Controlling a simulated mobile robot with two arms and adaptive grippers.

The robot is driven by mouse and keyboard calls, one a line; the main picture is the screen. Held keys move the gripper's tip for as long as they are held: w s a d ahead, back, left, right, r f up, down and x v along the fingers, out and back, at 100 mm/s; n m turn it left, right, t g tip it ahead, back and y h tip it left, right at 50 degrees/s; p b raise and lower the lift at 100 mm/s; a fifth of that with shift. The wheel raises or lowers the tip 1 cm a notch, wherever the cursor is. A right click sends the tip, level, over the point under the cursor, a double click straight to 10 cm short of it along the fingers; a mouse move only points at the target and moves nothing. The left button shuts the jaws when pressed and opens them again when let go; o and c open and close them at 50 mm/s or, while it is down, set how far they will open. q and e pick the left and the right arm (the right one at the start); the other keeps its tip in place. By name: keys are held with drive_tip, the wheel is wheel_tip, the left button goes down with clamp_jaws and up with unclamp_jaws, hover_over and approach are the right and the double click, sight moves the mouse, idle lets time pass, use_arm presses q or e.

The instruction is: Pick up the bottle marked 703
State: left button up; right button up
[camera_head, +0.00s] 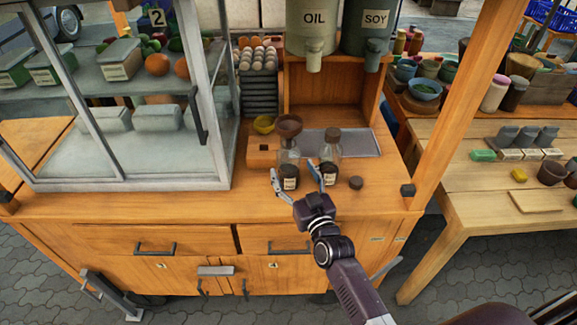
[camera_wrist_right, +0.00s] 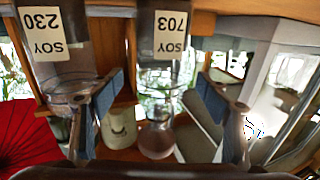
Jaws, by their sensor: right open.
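The bottle marked 703 shows in the right wrist view (camera_wrist_right: 165,65), which is upside down; its white label also reads SOY. In the head view, it is the left of two clear bottles with dark contents (camera_head: 289,183), upright on the wooden counter. My left gripper is out of view.
A small dark round piece (camera_head: 356,183) lies right of the bottles. A glass case (camera_head: 120,150) stands to the left. OIL (camera_head: 313,25) and SOY (camera_head: 367,25) dispensers stand behind. A wooden post (camera_head: 460,110) rises at the right. The front counter strip is clear.

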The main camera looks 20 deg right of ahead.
drive_tip(key=shift+w, duration=2)
drive_tip(key=c, duration=1.5)
drive_tip(key=shift+c, duration=0.4)
drive_tip(key=shift+r+p, duration=0.15)
drive_tip(key=shift+p, duration=0.15)
